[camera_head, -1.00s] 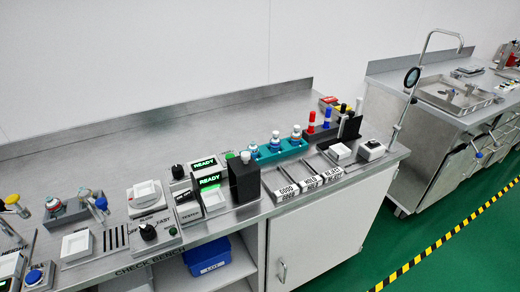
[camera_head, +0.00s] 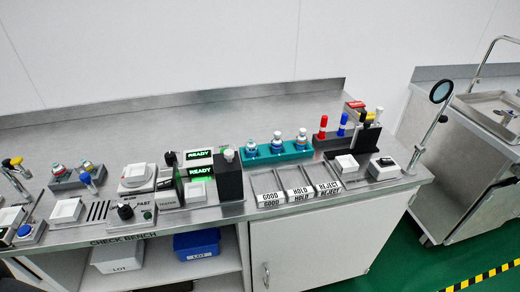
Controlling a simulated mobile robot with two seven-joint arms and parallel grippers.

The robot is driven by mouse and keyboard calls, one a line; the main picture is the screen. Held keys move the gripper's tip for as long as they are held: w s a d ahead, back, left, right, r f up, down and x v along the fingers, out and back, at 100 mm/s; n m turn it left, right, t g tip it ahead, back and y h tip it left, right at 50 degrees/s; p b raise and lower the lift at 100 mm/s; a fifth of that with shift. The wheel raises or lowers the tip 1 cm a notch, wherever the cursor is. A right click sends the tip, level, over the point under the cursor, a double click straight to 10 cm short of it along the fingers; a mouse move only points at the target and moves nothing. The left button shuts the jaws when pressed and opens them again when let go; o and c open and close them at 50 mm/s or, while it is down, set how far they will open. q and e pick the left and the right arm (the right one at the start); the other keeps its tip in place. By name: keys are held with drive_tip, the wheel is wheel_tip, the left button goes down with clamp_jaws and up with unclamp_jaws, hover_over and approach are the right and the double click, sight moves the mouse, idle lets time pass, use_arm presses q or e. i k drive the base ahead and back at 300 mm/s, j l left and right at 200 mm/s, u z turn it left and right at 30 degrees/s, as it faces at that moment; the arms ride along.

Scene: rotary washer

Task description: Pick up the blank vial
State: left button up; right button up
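Three vials with white caps and blue bands, one of them the middle vial (camera_head: 277,142), stand upright in a teal rack (camera_head: 262,156) at the back of the bench. More small vials (camera_head: 58,169) sit at a grey holder (camera_head: 70,182) on the left. A blue-topped item (camera_head: 88,180) leans in front of that holder. I cannot tell from the labels which vial is the blank one. Neither of my grippers shows in the head view.
Tester boxes reading READY (camera_head: 199,171) and a black block (camera_head: 229,180) stand left of the teal rack. GOOD, HOLD and REJECT lanes (camera_head: 300,192) lie in front of it. A magnifier on a post (camera_head: 441,92) rises at the right end. The rear bench top is clear.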

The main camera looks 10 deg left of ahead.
sight(251, 147)
drive_tip(key=i+l+u, duration=0.2)
drive_tip(key=l, duration=0.55)
drive_tip(key=l+u, duration=0.15)
drive_tip(key=l, duration=0.6)
